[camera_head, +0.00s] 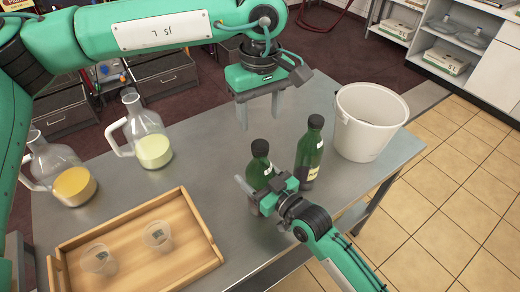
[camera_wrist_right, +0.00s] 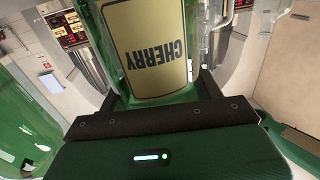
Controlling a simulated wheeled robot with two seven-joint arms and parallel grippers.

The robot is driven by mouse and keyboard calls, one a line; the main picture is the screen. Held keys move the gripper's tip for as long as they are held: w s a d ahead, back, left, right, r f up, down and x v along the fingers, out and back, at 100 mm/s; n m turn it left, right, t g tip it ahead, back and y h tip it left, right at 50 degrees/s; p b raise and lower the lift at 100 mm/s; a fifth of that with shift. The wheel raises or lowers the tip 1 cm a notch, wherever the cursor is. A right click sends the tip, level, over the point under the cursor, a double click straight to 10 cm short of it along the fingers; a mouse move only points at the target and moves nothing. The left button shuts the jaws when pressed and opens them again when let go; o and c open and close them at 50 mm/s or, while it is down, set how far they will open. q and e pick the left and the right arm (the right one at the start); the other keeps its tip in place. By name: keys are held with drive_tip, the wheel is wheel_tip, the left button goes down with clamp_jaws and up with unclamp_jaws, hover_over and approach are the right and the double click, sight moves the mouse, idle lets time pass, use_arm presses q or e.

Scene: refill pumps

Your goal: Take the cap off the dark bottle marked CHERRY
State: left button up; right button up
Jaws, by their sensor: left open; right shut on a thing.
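The dark green bottle marked CHERRY (camera_head: 259,168) stands on the table with its black cap (camera_head: 260,148) on. Its label reads CHERRY, upside down, in the right wrist view (camera_wrist_right: 155,55). My right gripper (camera_head: 259,190) is shut on this bottle's body from the front. My left gripper (camera_head: 259,112) is open and empty, fingers pointing down, above and behind the capped bottle and apart from it. A second dark green bottle (camera_head: 309,155) with a black cap stands just to the right; its label is too small to read.
A white bucket (camera_head: 368,125) stands at the table's right end. Two glass jugs, one with pale yellow liquid (camera_head: 150,140) and one with orange (camera_head: 70,180), stand at the left. A wooden tray (camera_head: 190,217) at the front left holds two clear cups.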

sight(260, 145)
use_arm(q)
drive_tip(key=m, duration=0.4)
drive_tip(key=shift+d, duration=0.1)
drive_tip(key=m, duration=0.9)
drive_tip(key=shift+m, duration=0.3)
drive_tip(key=m, duration=0.3)
drive_tip(key=shift+f, duration=4)
drive_tip(key=c, duration=1)
drive_tip(key=shift+c, duration=0.2)
